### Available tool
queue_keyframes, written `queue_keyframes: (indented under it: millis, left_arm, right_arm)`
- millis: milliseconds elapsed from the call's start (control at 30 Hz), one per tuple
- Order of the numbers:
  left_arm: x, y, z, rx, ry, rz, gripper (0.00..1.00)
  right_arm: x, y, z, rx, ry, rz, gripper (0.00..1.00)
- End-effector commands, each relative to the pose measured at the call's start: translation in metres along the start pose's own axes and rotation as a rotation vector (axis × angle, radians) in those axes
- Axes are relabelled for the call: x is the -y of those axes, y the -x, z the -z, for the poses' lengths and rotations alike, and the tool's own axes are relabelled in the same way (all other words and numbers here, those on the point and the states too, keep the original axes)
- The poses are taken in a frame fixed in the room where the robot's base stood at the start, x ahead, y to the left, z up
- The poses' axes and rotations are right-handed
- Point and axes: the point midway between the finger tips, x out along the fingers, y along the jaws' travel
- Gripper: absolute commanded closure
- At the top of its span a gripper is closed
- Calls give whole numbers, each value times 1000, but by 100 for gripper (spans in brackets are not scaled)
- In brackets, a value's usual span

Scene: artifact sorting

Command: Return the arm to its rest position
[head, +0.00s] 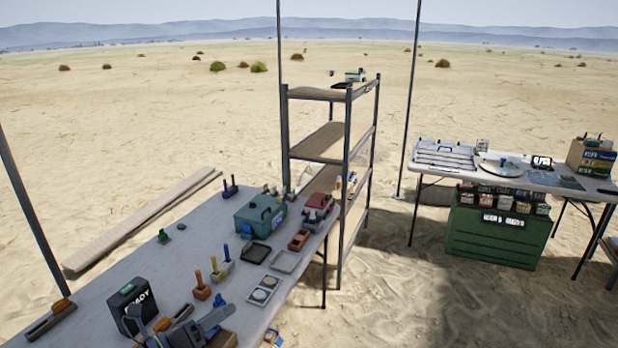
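My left gripper (207,322) is a grey shape at the bottom of the head view, low over the near part of the left table (122,262). Its fingers blend with the clutter there, so I cannot tell whether it is open or holds anything. A black box with white lettering (130,304) stands just to its left. A small orange-handled item (201,289) stands just beyond it. My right gripper does not show.
On the left table are a teal case (260,217), reddish toy-like vehicles (299,240), small trays (285,261) and a brush-like item (50,319). A metal shelf (346,170) stands behind. A second table (460,178) with a green crate (490,240) stands right. Sand lies between.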

Motion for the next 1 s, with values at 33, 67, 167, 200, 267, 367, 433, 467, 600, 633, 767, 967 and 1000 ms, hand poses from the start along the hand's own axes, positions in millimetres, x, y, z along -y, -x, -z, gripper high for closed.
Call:
queue_keyframes:
  millis: [33,67,167,200,267,367,433,467,600,633,767,967,1000]
  left_arm:
    - [8,8,-9,95,69,27,66]
    - [12,13,-17,155,111,43,66]
    - [20,35,-39,348,263,79,66]
    - [20,45,-47,423,328,89,66]
    - [18,62,-58,535,428,96,66]
    - [8,93,-70,715,604,91,66]
    - [-3,116,-73,835,732,74,66]
    - [-8,126,-73,886,788,64,66]
    - [-36,172,-59,1106,1056,-16,66]
    - [-42,182,-53,1150,1115,-40,66]
    - [-65,220,-17,1321,1367,-171,66]
    - [-79,266,64,1513,1739,-461,66]
    - [-77,273,81,1537,1803,-524,66]
  right_arm:
    - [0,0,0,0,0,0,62]
    - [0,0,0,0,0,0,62]
    - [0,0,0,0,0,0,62]
    - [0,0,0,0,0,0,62]
    - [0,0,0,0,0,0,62]
    - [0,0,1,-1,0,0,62]
    - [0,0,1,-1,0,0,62]
    - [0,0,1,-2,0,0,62]
    - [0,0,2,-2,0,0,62]
    - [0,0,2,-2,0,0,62]
    - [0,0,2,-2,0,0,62]
    - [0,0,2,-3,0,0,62]
    - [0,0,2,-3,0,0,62]
